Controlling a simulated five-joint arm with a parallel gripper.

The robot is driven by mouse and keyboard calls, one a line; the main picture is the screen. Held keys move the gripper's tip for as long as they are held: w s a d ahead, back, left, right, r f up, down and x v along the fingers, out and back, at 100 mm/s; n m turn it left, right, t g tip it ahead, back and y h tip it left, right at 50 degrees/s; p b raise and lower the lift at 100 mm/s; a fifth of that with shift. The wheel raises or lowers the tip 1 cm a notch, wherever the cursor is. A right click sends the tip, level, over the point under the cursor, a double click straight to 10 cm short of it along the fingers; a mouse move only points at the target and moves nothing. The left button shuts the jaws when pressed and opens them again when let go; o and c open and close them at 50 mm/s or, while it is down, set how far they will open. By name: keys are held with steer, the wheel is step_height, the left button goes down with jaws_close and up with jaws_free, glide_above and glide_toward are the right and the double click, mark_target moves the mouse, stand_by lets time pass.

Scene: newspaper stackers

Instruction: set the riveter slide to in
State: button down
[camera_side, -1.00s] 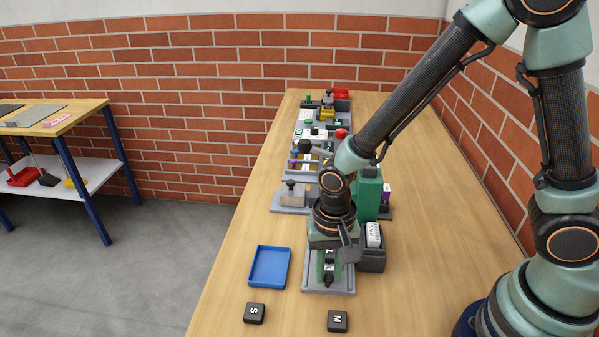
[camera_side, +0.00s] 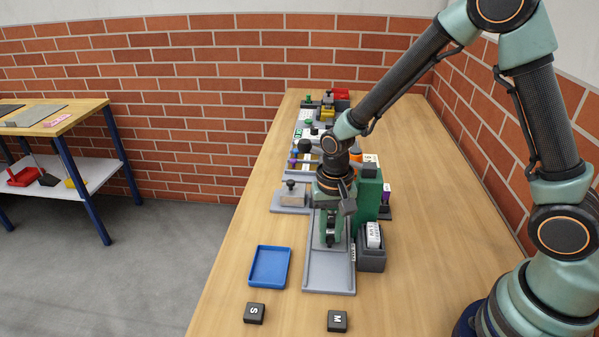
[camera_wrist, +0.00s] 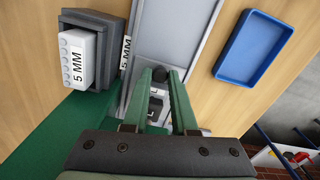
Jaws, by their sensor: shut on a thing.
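The riveter is a green upright body (camera_side: 369,197) beside a long grey track (camera_side: 328,274). My gripper (camera_side: 330,240) points down over the track, level with the riveter body. Its green fingers are shut on the slide, a small carriage with a black knob (camera_wrist: 159,74) that shows between the fingertips in the wrist view. The fingers hide much of the slide. The near part of the track is bare, and it also shows bare in the wrist view (camera_wrist: 172,30). Whether the slide touches the track's far end is hidden by my wrist.
A dark grey holder (camera_side: 371,260) with a white block marked 5 MM (camera_wrist: 77,58) stands right of the track. A blue tray (camera_side: 270,266) lies to the left. Black blocks marked S (camera_side: 254,313) and M (camera_side: 337,321) sit in front. More fixtures line the table behind.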

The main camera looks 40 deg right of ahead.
steer(key=shift+w+d, duration=0.7)
steer(key=shift+w, duration=0.05)
steer(key=c, duration=0.7)
jaws_free()
steer(key=shift+s+a, duration=0.15)
